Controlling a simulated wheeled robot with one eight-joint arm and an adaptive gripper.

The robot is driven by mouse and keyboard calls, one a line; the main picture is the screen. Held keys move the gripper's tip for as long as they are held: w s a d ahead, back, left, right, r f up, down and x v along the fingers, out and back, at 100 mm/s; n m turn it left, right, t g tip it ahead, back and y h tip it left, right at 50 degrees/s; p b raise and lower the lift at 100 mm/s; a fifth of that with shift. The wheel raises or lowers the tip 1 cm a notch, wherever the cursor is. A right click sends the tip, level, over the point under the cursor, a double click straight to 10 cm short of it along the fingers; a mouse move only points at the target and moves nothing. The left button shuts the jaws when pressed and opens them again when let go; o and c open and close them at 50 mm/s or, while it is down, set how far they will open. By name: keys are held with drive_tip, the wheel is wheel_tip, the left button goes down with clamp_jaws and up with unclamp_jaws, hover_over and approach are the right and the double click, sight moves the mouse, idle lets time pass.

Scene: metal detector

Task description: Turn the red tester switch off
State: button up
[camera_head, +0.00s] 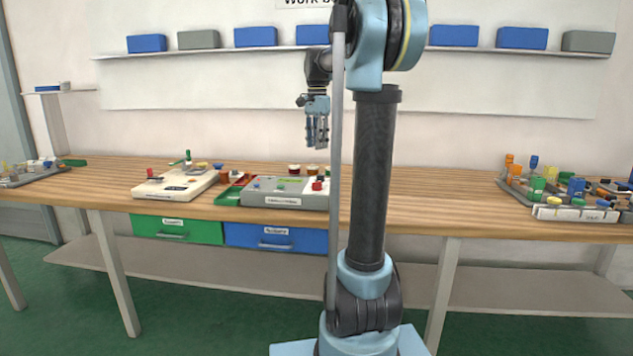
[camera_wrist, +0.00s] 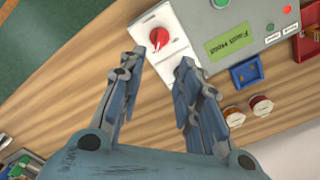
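The red tester switch (camera_wrist: 159,38) is a round knob with a raised grip, on a white panel at the corner of the grey tester box (camera_wrist: 262,12). A green label or display (camera_wrist: 230,40) is on the box. In the head view the red switch (camera_head: 317,186) is at the right end of the grey box (camera_head: 262,201). My gripper (camera_wrist: 161,60) is open and empty, its fingers pointing down. In the wrist view the switch appears just beyond and between the fingertips. In the head view my gripper (camera_head: 317,145) hangs well above the box, apart from it.
Beside the box lie a blue holder (camera_wrist: 247,73) and small round-capped jars (camera_wrist: 260,105). A cream device (camera_head: 172,190) stands left on the wooden bench (camera_head: 440,195). A tray of coloured parts (camera_head: 560,212) is at right. Bench between is clear behind my arm.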

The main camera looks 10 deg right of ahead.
sight(317, 182)
wheel_tip(317, 182, down, 14)
drive_tip(key=shift+f, duration=0.1)
idle(0.5)
clamp_jaws()
